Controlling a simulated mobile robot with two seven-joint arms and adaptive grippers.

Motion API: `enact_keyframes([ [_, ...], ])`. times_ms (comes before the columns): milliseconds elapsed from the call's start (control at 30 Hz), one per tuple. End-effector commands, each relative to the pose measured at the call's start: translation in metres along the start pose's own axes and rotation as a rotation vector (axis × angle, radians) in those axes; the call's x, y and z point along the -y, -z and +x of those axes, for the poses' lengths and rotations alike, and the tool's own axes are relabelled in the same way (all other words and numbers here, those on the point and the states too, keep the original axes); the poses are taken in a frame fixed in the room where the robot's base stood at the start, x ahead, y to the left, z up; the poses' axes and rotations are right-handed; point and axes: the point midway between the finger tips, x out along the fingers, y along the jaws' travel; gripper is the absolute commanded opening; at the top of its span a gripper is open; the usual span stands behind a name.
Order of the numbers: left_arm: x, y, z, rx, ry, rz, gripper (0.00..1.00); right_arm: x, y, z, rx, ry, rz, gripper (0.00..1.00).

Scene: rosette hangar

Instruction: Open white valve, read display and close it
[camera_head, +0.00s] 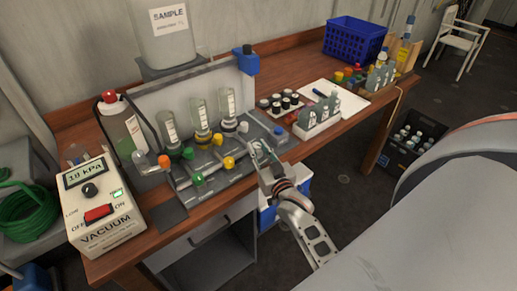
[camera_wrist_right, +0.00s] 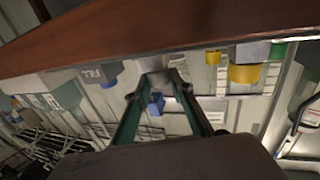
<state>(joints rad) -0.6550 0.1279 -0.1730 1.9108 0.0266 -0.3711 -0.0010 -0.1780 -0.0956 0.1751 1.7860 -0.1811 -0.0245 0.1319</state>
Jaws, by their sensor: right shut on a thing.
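My right gripper (camera_head: 259,150) reaches the front of the grey valve rack from the right. It is shut on what looks like the white valve, which its fingers mostly hide in the head view. In the wrist view a pale grey-white piece (camera_wrist_right: 157,80) sits between the fingertips. Green (camera_head: 197,179) and yellow (camera_head: 228,162) valve knobs stand left of the gripper, and a blue knob (camera_head: 279,130) to its right. The vacuum unit (camera_head: 103,208) at the left has a display (camera_head: 86,174) that seems to read 18 kPa. My left gripper is not in view.
Several upturned bottles (camera_head: 198,112) stand on the rack behind the valves. A sample tank (camera_head: 163,38) is above. A vial rack (camera_head: 317,118), a blue basket (camera_head: 354,41) and small bottles fill the bench's right part. A black crate (camera_head: 415,135) stands on the floor.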

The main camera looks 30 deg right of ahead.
Motion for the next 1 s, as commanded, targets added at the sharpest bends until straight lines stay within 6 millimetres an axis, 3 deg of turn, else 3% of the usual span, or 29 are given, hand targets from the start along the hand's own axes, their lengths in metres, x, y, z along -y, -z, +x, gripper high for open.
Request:
enact_keyframes([
  [267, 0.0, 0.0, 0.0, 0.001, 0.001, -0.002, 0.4, 0.0, 0.0, 0.0, 0.0, 0.0, 0.0, 0.01],
  [300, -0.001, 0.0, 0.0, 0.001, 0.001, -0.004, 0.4, 0.0, 0.0, 0.0, 0.0, 0.0, 0.0, 0.25],
  [367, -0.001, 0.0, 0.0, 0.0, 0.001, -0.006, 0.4, 0.0, 0.0, 0.0, 0.0, 0.0, 0.0, 0.4],
  [767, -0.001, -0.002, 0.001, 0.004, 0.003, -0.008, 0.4, 0.0, 0.0, -0.003, 0.0, 0.0, 0.0, 0.4],
  [1000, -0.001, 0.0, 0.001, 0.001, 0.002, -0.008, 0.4, 0.0, -0.002, -0.037, 0.004, 0.0, 0.0, 0.4],
])
